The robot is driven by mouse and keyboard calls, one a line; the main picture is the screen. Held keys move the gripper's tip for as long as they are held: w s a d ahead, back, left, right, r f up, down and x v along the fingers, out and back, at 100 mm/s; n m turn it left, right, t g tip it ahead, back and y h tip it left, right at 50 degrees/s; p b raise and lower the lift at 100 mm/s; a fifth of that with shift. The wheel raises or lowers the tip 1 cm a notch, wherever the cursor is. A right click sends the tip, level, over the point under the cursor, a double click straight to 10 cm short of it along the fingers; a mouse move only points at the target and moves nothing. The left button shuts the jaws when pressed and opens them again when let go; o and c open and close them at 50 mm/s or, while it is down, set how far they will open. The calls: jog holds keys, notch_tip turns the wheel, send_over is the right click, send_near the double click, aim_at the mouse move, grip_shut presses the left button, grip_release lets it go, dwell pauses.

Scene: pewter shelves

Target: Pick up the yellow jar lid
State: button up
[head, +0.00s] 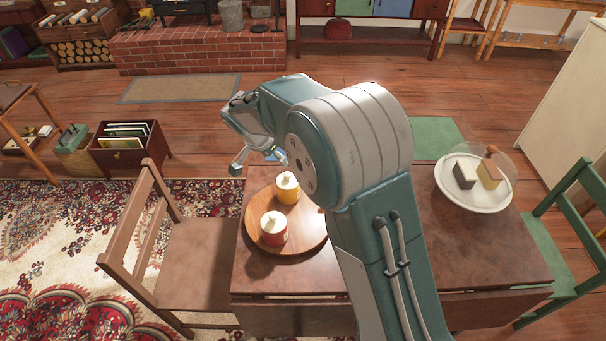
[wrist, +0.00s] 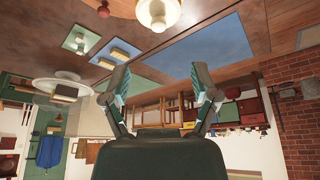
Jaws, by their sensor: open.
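The yellow jar (head: 287,195) stands on a round wooden tray (head: 305,242) on the table, partly beside my arm in the head view. Its pale lid (head: 287,181) with a small knob is on top. A red jar (head: 273,233) with a similar pale lid stands in front of it on the tray. My gripper (head: 258,161) is open and empty, above and beyond the jars, apart from them. In the wrist view my gripper (wrist: 160,84) shows both fingers spread with nothing between them. A pale lid with a knob (wrist: 158,12) shows at that view's top edge; I cannot tell which jar it belongs to.
The brown table (head: 440,240) also holds a white plate (head: 477,204) with blocks under a clear dome at the right. A wooden chair (head: 190,255) stands at the left and a green chair (head: 560,260) at the right. The air around my gripper looks clear.

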aim_at(286, 181)
jog(key=x, duration=1.1)
jog(key=shift+w+d+f, duration=0.1)
jog(key=shift+d+f, duration=0.05)
jog(key=shift+d, duration=0.1)
grip_shut()
